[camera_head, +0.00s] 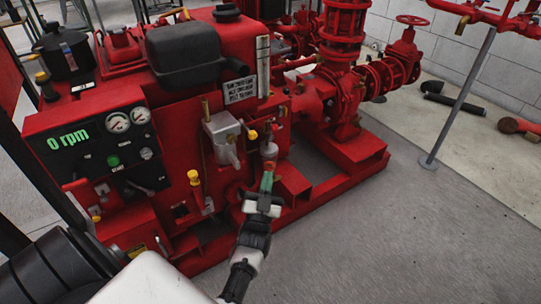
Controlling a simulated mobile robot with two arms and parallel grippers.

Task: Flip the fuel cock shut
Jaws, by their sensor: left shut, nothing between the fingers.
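The red pumpset's engine side faces me. My left gripper (265,185) is shut and empty, reaching up from the bottom middle to the engine's lower side. I cannot tell whether the tip touches this part. Another yellow knob (252,135) is just left of the fitting, and a yellow-handled lever (194,178) stands further left. None is labelled, so I cannot tell for certain which is the fuel cock. My right gripper is out of view.
A control panel (85,145) reading 0 rpm with gauges is at the left. A grey box-like part (222,138) is on the engine side. A black tank (183,55) sits above. Red pipework (345,90) stands behind right. Grey floor (420,235) is clear at right.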

